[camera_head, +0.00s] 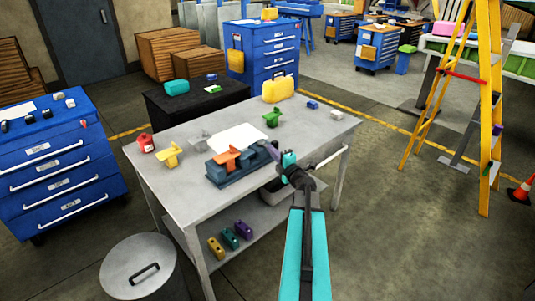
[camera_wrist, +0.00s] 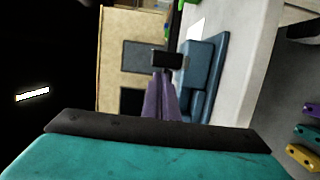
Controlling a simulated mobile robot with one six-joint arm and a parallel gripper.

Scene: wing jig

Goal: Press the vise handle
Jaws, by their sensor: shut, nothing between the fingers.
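The vise (camera_head: 235,175) is a dark blue block with an orange part on it, on the front of the grey table. Its blue body also shows in the wrist view (camera_wrist: 203,75), turned sideways. My gripper (camera_head: 268,150) is shut and empty, close to the right end of the vise. In the wrist view its purple-grey fingers (camera_wrist: 160,97) point at a small black block (camera_wrist: 167,60) beside the vise, which may be the handle. I cannot tell whether the fingertips touch it. In the head view the handle cannot be made out.
The grey table (camera_head: 185,200) also holds a white sheet (camera_head: 240,138), a red bottle (camera_head: 146,143), a yellow piece (camera_head: 168,155), a green piece (camera_head: 272,118) and a yellow case (camera_head: 278,89). A metal bin (camera_head: 138,268) stands front left. Floor at the right is clear up to the yellow ladder (camera_head: 487,120).

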